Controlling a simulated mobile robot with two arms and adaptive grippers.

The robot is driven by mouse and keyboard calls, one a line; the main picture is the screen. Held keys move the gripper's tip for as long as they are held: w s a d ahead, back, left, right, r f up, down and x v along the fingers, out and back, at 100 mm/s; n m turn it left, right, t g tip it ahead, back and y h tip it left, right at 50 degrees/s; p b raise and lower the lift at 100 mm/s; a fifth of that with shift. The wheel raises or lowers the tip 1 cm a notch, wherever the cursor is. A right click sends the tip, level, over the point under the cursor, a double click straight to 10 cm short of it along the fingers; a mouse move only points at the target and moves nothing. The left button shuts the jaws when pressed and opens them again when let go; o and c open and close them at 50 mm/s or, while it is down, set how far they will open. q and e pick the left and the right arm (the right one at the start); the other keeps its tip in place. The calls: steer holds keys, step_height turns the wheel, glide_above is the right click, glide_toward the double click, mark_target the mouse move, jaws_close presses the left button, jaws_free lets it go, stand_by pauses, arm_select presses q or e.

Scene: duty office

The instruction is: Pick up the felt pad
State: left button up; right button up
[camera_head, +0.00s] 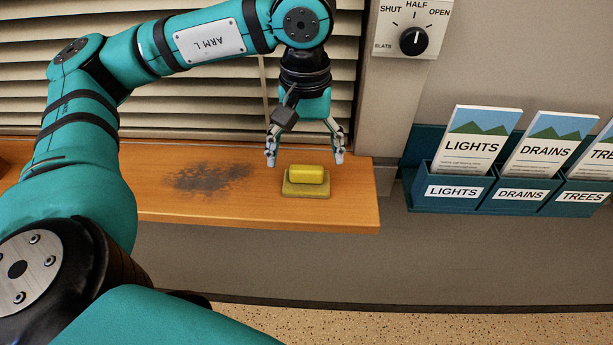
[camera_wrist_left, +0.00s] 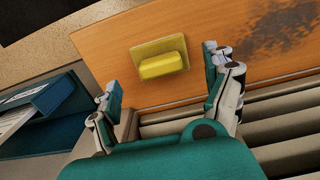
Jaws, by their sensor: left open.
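The felt pad, a flat olive-yellow rectangle (camera_head: 306,190) with a brighter yellow block (camera_head: 306,174) on top, lies on the wooden sill near its right end. Whether the block is part of the pad I cannot tell. My left gripper (camera_head: 305,160) points down, its fingers spread wide and empty, above and around the block without visible contact. In the left wrist view the block (camera_wrist_left: 162,65) and the pad's edge (camera_wrist_left: 150,47) show beyond and between the open fingers (camera_wrist_left: 161,72). My right gripper is not in view.
The wooden sill (camera_head: 345,205) carries a dark smudge (camera_head: 208,177) left of the pad. Slatted blinds (camera_head: 200,105) rise behind. A teal leaflet rack (camera_head: 448,208) hangs on the wall at right, below a slats dial (camera_head: 413,41). The sill around the pad is clear.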

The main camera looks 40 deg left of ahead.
mark_target(306, 167)
arm_select(q)
steer(key=f, duration=0.1)
steer(key=f+p, duration=0.1)
steer(key=f, duration=0.3)
steer(key=shift+w+a, duration=0.15)
steer(key=shift+w, duration=0.1)
steer(key=c, duration=1.3)
